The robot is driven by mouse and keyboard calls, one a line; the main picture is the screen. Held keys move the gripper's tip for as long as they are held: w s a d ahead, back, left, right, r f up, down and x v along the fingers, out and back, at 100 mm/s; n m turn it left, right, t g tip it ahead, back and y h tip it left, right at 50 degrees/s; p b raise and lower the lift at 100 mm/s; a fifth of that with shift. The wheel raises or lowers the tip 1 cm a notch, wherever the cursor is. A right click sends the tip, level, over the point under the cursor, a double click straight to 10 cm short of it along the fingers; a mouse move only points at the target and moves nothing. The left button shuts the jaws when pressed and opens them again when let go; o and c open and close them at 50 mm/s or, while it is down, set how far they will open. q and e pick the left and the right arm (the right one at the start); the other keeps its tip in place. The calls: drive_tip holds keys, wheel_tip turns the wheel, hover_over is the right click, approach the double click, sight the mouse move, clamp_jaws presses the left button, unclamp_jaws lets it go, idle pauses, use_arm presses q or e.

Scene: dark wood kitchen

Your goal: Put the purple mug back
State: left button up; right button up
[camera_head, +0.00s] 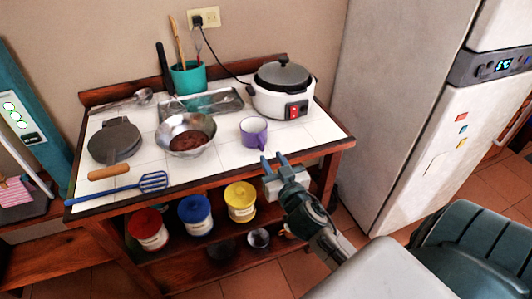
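The purple mug (254,133) stands upright on the white tiled top of the wooden table (312,133), near its front edge and in front of the rice cooker. My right gripper (274,159) is just in front of the mug at the table's front edge. Its two fingers are spread apart with nothing visible between them, and they look apart from the mug. My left gripper is not in view.
A rice cooker (284,88) stands behind the mug and a metal bowl (186,134) with brown contents stands left of it. A blue slotted spatula (153,181) lies at the front left. Coloured tins, including a yellow one (240,201), sit on the shelf below. A fridge (400,110) stands right.

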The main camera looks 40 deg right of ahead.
drive_tip(key=v, duration=0.4)
drive_tip(key=shift+b, duration=0.35)
drive_tip(key=shift+w, duration=0.1)
wheel_tip(320, 180, down, 20)
drive_tip(key=w+d+n+g, duration=0.1)
drive_tip(key=d+g, duration=0.1)
drive_tip(key=g, duration=0.2)
drive_tip(key=s+f+n+g+y, duration=0.1)
drive_tip(key=s+f+g, duration=0.25)
drive_tip(key=f, duration=0.75)
drive_tip(key=s+f+g, duration=0.2)
drive_tip(key=s+f, duration=0.2)
drive_tip(key=f, duration=0.7)
drive_tip(key=s+a+f+g+y, duration=0.1)
drive_tip(key=s+a+f+g, duration=0.1)
drive_tip(key=s+f, duration=0.9)
drive_tip(key=s+a+f+n+g+y, duration=0.1)
drive_tip(key=s+f+g, duration=0.4)
drive_tip(key=s+f, duration=0.7)
drive_tip(key=s+a, duration=0.1)
drive_tip(key=s, duration=0.6)
